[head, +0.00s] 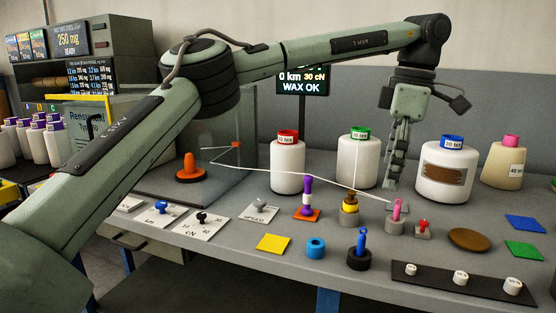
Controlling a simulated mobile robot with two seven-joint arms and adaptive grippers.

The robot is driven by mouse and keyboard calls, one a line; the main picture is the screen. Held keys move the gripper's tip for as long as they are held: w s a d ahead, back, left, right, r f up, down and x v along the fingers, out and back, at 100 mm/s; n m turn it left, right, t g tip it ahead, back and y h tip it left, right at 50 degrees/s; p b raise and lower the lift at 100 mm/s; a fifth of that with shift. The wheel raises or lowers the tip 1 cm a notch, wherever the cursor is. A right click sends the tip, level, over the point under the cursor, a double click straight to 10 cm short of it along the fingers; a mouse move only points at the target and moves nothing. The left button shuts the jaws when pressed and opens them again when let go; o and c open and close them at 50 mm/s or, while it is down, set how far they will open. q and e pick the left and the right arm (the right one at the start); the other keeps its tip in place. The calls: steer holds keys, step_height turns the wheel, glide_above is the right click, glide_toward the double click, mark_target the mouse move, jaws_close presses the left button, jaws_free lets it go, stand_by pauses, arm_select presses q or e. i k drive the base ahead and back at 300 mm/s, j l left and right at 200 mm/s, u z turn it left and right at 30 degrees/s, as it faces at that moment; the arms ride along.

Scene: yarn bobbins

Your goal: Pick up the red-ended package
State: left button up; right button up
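The red-ended package (288,167) is a white bobbin standing upright on the grey bench, left of centre, with a red ring and a label at its top. My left arm reaches over the bench from the left. Its gripper (393,182) points down well to the right of the red-ended package, between the green-ended package (355,165) and the blue-ended package (432,190). It is seen edge-on, so its finger gap is hidden. I see nothing held in it. My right gripper is not in view.
A cream pink-ended package (503,165) stands at the far right. A white thread runs from an orange guide (236,145) in front of the red-ended package. Small coloured pegs, labelled plates and a black strip (450,283) fill the front. Purple-topped bobbins (55,145) stand left.

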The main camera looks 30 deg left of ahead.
mark_target(287, 152)
steer(key=i+j, duration=0.15)
steer(key=j, duration=0.25)
steer(key=i+j, duration=0.2)
steer(key=j, duration=0.2)
steer(key=i+j, duration=0.15)
steer(key=j, duration=0.25)
steer(key=i+j, duration=0.2)
steer(key=j, duration=0.2)
